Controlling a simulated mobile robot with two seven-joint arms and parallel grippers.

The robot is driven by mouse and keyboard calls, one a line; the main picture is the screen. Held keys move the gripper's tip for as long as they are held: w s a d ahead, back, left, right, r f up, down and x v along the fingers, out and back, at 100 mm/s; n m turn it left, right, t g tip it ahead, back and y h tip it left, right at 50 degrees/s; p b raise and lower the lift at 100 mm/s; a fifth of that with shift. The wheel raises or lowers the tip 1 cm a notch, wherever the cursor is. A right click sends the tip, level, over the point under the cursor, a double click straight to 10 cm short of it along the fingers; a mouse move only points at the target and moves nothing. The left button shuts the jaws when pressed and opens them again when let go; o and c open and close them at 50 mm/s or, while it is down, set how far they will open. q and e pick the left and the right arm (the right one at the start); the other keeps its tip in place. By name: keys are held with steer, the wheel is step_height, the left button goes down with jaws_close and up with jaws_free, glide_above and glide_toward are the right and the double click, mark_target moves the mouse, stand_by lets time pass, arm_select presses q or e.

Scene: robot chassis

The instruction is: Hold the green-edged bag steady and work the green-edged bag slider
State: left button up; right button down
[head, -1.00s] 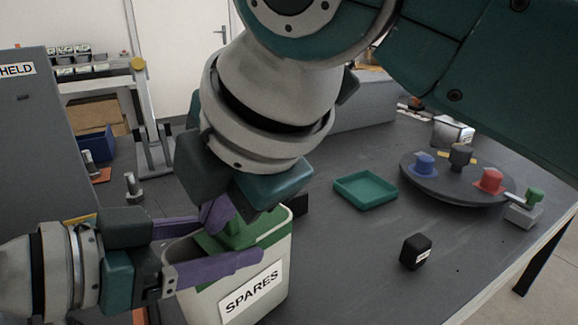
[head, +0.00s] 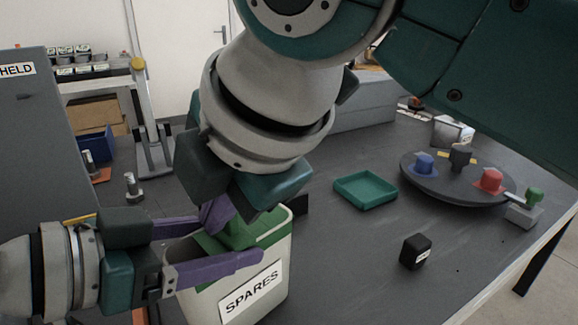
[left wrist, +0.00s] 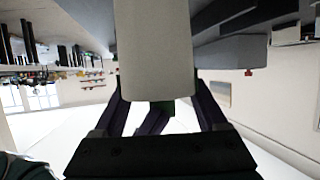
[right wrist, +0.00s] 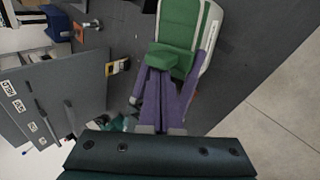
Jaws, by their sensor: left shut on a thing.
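The green-edged bag (head: 272,268) is a pale, upright container with a green band at its top and a SPARES label; its left side is hidden by my left gripper. It also shows in the right wrist view (right wrist: 212,40). Its green slider (head: 238,236) is a block on the top, also in the right wrist view (right wrist: 163,57). My left gripper (head: 215,258) comes from the left, its purple fingers shut on the bag's upper part. My right gripper (head: 222,215) reaches down from above. Its purple fingers meet at the slider and look closed on it; the contact is partly hidden.
A teal tray (head: 366,190) and a small black box (head: 416,251) sit on the grey table. A round turntable (head: 455,186) with coloured knobs stands at right. A bolt (head: 133,187) and a blue bin (head: 96,145) are at left.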

mark_target(249, 237)
steer(key=shift+w+d, duration=0.1)
steer(key=shift+d, duration=0.05)
steer(key=shift+w+d, duration=1.4)
steer(key=shift+w, duration=0.25)
steer(key=shift+a, duration=0.1)
steer(key=shift+s+a, duration=0.35)
steer(key=shift+s, duration=0.15)
step_height(249, 237, up, 7)
stand_by(0.7)
